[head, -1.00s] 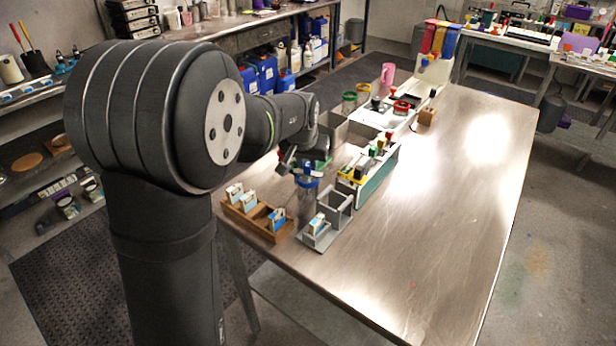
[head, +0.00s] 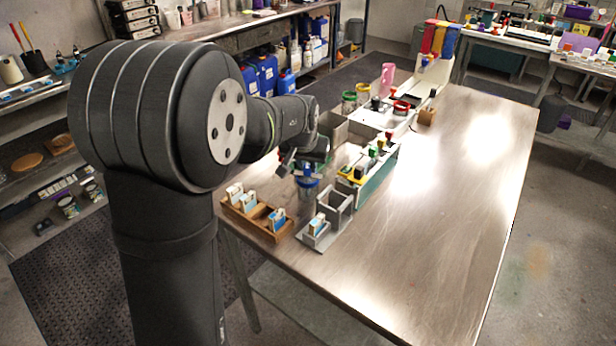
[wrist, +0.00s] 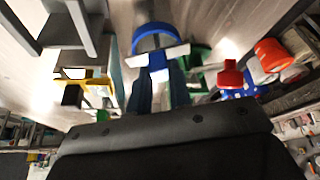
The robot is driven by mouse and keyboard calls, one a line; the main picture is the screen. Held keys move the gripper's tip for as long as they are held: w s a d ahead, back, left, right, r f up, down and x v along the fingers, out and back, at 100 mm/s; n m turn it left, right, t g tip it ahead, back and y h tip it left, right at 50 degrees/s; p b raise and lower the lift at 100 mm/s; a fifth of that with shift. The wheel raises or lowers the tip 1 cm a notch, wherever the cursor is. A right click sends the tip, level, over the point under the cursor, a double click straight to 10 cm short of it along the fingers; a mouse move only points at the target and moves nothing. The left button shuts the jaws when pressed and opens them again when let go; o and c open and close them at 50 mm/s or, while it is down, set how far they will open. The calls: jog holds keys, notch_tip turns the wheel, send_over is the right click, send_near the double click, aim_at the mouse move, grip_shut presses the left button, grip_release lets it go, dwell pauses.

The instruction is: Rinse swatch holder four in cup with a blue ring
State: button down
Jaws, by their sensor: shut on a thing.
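The clear cup with a blue ring (head: 308,183) stands between the wooden rack and the grey rack. Its blue ring (wrist: 150,42) shows in the wrist view just beyond my fingertips. My gripper (head: 303,163) is over this cup. In the wrist view my gripper (wrist: 158,88) is shut on a swatch holder with a white top piece (wrist: 157,57), which overlaps the ring. How deep the holder sits in the cup is hidden, and its number cannot be read.
A wooden rack (head: 238,217) with several swatch holders is at front left. A grey rack (head: 330,233) with one holder (head: 317,225) is beside it. A box with coloured tops (head: 375,178) stands behind right. The table's right side (head: 440,220) is clear.

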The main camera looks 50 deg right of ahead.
jog(key=shift+r, duration=0.15)
jog(key=shift+r, duration=0.25)
jog(key=shift+f, duration=0.2)
jog(key=shift+f, duration=0.2)
jog(key=shift+r, duration=0.2)
jog(key=shift+r, duration=0.15)
jog(key=shift+f, duration=0.4)
jog(key=shift+r, duration=0.15)
